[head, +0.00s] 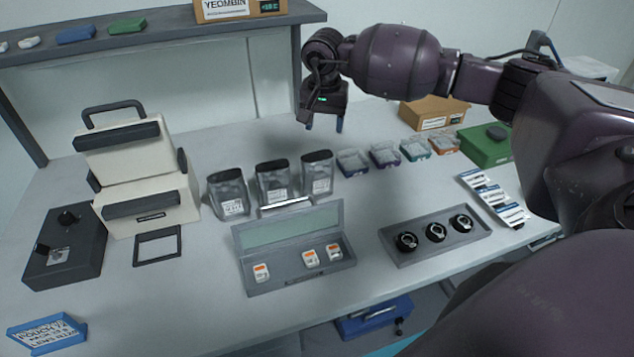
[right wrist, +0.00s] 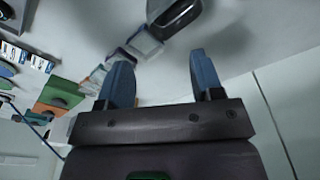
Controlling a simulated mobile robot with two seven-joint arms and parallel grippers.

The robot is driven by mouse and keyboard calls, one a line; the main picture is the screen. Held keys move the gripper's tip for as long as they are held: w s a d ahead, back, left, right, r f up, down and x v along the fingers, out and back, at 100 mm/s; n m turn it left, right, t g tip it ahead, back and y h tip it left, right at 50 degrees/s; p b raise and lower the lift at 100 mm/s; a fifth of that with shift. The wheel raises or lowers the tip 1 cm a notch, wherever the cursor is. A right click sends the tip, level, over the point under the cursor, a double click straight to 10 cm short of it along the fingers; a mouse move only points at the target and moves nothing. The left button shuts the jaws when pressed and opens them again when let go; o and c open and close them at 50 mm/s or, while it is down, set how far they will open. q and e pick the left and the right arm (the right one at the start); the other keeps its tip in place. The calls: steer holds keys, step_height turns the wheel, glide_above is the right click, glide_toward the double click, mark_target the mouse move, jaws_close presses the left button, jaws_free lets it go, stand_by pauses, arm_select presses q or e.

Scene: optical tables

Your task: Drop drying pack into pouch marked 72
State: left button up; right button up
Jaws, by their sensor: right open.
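Several small white packs with orange marks, likely the drying packs, lie in an open grey case; one sits at the left (head: 261,272), two at the right (head: 322,254). Three grey see-through pouches with dark tops stand in a row behind the case: left (head: 228,194), middle (head: 272,183), right (head: 317,174). Their white labels are too small to read, so I cannot tell which is 72. My right gripper (head: 324,124) is open and empty, above the table behind the right pouch. Its blue fingers show apart in the right wrist view (right wrist: 162,80). My left gripper is out of view.
Small coloured-rim boxes (head: 384,155) run right of the pouches. A grey tray (head: 408,252) with three black round parts lies front right. A cream machine (head: 148,185) and dark box (head: 66,245) stand left. A shelf (head: 160,38) crosses the back.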

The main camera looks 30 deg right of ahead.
steer(key=shift+s+a+r, duration=0.1)
steer(key=shift+r, duration=0.85)
steer(key=shift+s+a+r, duration=0.1)
steer(key=shift+r, duration=0.8)
steer(key=shift+f, duration=0.1)
